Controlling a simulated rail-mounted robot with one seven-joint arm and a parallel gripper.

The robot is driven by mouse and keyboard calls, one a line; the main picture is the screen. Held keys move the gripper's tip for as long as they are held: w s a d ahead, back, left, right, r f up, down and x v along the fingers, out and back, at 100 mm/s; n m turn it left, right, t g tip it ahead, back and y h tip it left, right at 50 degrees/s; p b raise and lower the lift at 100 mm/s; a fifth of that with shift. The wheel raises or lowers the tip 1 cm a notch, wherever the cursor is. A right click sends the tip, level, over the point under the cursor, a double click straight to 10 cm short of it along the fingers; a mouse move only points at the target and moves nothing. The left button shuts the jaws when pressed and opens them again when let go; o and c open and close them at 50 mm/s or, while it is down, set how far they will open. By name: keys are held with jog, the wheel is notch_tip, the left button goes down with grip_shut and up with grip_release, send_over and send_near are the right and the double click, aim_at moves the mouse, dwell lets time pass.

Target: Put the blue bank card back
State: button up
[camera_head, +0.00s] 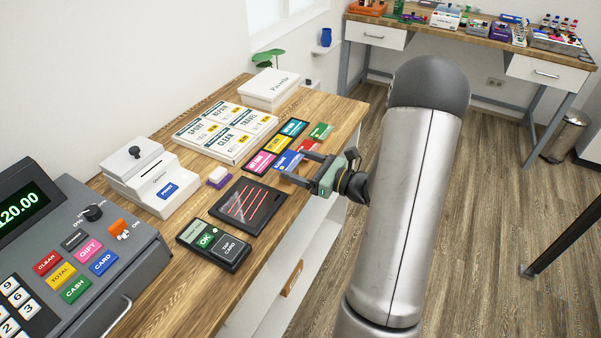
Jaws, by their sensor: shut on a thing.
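The blue bank card (287,159) lies at the right side of the wooden counter, right of a black holder with pink, yellow and teal cards (261,162). My gripper (293,166) reaches in from the right, with its two grey fingers at the blue card's near end, shut on it. Whether the card touches the surface below it is too small to tell. A red card (309,145) and a green card (321,131) lie just beyond it in the same row. The fingers partly hide the red card's near edge.
A card terminal (214,243) and a dark pad with red stripes (247,205) lie nearer on the counter. A cash register (75,255), a white printer (152,180), price boards (218,130) and a white box (270,88) stand left and behind.

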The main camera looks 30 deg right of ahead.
jog(key=shift+w+d+f, duration=0.1)
jog(key=shift+w+f, duration=0.1)
jog(key=shift+f, duration=0.05)
jog(key=shift+w+f, duration=0.2)
jog(key=shift+f, duration=1.55)
jog(key=shift+f, duration=0.25)
jog(key=o, duration=0.6)
jog(key=shift+d+r, duration=0.1)
jog(key=shift+o, duration=0.2)
